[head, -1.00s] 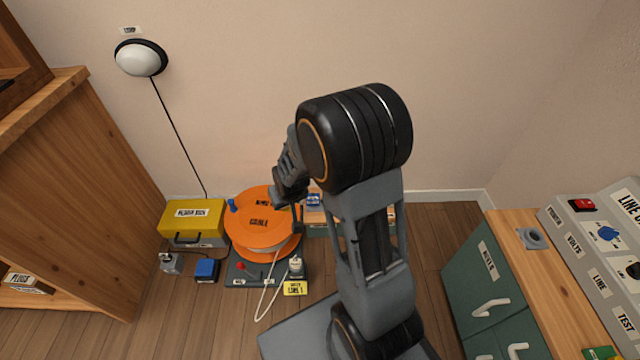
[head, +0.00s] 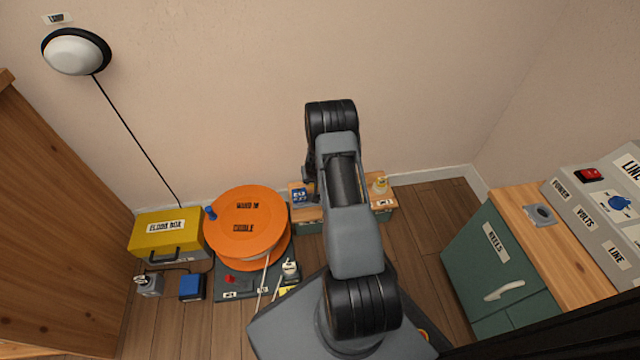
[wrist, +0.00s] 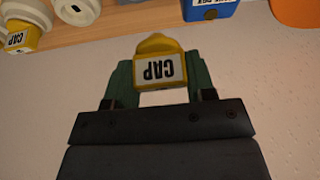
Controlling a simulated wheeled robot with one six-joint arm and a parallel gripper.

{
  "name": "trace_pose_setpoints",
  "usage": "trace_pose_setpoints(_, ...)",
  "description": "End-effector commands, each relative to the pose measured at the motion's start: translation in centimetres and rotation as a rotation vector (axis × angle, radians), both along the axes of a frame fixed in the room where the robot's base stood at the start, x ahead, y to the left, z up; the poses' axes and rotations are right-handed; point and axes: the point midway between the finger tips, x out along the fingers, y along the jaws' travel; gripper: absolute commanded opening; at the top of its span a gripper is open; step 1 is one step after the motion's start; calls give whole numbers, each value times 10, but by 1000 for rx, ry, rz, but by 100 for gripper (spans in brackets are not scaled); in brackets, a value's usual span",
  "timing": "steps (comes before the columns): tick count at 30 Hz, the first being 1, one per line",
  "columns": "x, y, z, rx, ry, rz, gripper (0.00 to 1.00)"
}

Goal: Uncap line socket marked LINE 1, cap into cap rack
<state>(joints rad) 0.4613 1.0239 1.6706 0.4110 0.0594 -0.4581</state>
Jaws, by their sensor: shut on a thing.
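My gripper (wrist: 158,78) is shut on a yellow cap (wrist: 157,48) with a white CAP label, seen in the wrist view. The label is upside down there. The cap is held between two green fingers, apart from the wooden surface behind it. A second yellow cap (wrist: 22,38) sits by a whitish round fitting (wrist: 28,11) at the upper left. In the head view my arm hides the gripper and held cap. A small yellow-and-white piece (head: 380,186) stands on the low wooden-topped unit (head: 312,214). I cannot read any LINE 1 socket mark or make out the cap rack.
An orange cable reel (head: 247,215), a yellow box (head: 165,236) and a blue block (head: 192,286) are to the left. A green cabinet (head: 492,270) stands right. Floor between is clear.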

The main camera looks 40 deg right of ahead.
Motion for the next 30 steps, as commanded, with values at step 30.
trace_pose_setpoints(30,-7,-24,-76,-3,1,-42,22)
